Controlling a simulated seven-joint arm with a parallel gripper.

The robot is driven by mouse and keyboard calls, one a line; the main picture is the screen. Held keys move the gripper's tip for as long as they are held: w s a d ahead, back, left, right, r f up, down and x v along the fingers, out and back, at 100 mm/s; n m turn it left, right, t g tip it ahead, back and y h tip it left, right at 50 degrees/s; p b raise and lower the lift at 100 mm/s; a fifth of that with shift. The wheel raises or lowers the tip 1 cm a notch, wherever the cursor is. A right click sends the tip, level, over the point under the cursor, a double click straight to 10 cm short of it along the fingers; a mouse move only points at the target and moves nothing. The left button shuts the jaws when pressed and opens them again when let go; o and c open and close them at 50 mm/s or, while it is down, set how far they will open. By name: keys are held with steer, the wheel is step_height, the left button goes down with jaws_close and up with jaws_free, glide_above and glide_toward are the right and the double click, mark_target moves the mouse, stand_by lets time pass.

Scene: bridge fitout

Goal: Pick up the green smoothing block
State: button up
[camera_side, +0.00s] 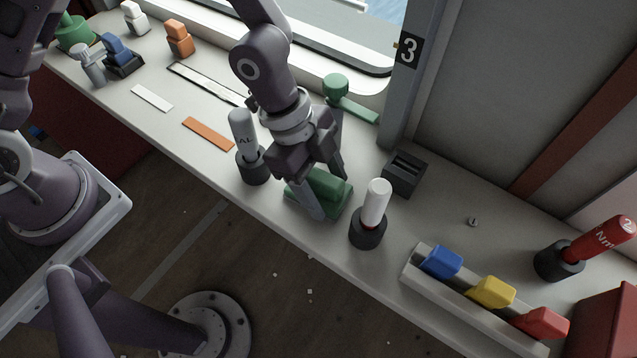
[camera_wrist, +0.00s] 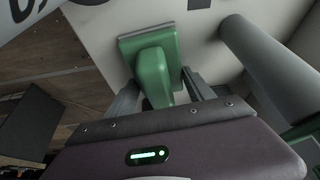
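The green smoothing block (camera_side: 328,184) sits on the bench near its front edge, a flat base with a raised grip on top. It also shows in the wrist view (camera_wrist: 152,72). My gripper (camera_side: 322,186) is pointed down over it, one finger on each side of the raised grip. In the wrist view, my gripper (camera_wrist: 162,80) has its fingers apart, with the grip between them and a narrow gap at the right finger. The block rests on the bench; the front finger hides part of it in the side view.
A grey-handled tool (camera_side: 243,132) stands close on the left, and a white-handled tool (camera_side: 375,205) close on the right. A dark slotted block (camera_side: 406,174) and a green round-ended tool (camera_side: 345,95) lie behind. A tray (camera_side: 411,265) with blue, yellow and red blocks is further right.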

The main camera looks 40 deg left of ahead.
mark_target(326, 179)
steer(key=c, duration=0.7)
step_height(326, 179, up, 10)
steer(key=shift+r, duration=0.1)
